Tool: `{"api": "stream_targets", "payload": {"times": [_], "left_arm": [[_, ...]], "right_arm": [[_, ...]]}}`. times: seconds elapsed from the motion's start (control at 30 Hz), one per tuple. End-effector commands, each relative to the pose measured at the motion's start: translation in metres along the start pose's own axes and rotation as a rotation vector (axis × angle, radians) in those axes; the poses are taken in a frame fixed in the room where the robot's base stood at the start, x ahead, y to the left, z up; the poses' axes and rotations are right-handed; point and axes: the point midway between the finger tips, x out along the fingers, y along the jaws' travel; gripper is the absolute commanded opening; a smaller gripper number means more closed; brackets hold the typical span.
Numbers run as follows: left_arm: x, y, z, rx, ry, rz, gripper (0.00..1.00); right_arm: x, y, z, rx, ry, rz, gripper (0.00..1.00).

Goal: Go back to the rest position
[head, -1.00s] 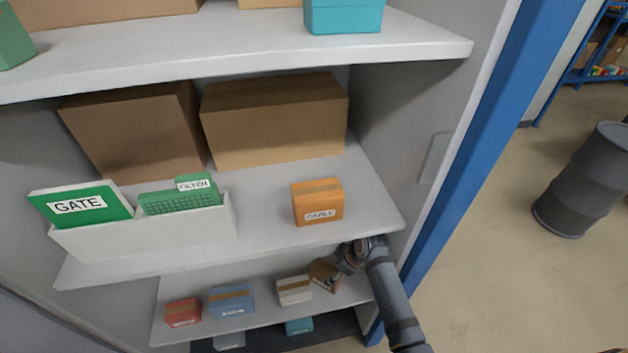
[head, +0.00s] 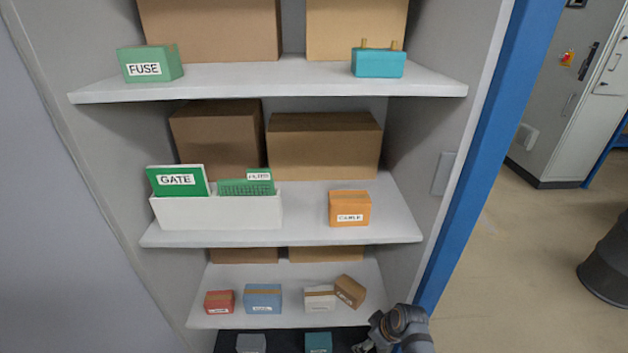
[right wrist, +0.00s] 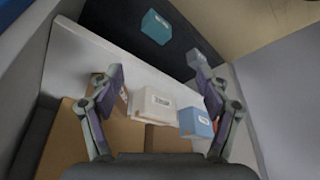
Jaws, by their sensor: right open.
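My right gripper (head: 366,346) is at the bottom edge of the head view, in front of the lower shelf and just below its right end. In the right wrist view the right gripper (right wrist: 160,80) has its two fingers spread wide, with nothing held between them. A small brown box (head: 350,291) sits tilted on the lower shelf, close against a white box (head: 320,298), apart from the gripper. The white box also shows beyond the fingers in the right wrist view (right wrist: 153,105). My left gripper is in neither current view.
A blue box (head: 263,298) and a red box (head: 220,301) stand further left on that shelf. Above are an orange box (head: 350,208) and a white bin (head: 217,210) with green cards. The cabinet's blue right post (head: 480,150) is close to my right arm. Open floor lies right.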

Motion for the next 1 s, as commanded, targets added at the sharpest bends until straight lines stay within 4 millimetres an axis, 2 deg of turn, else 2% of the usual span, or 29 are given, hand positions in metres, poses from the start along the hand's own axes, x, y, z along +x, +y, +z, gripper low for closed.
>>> {"api": "stream_targets", "payload": {"times": [0.27,0.47,0.57,0.7,0.8,1.0], "left_arm": [[0.0,-0.001,-0.026,-0.002,0.039,-0.001,0.4],[0.0,0.0,-0.012,-0.001,0.019,0.0,0.4],[0.0,0.0,-0.004,0.0,0.006,0.0,0.4],[0.0,0.0,-0.003,0.0,0.004,0.0,0.4],[0.0,0.0,-0.004,0.0,0.006,0.0,0.4],[0.0,0.0,-0.007,0.0,0.011,0.0,0.4]], "right_arm": [[0.047,-0.007,0.056,0.139,-0.061,0.032,0.77],[0.091,-0.024,0.126,0.281,-0.123,0.075,0.77],[0.114,-0.04,0.176,0.364,-0.162,0.108,0.77],[0.141,-0.075,0.266,0.493,-0.22,0.163,0.77],[0.148,-0.101,0.323,0.565,-0.247,0.198,0.77],[0.145,-0.15,0.412,0.671,-0.282,0.242,0.77]]}}
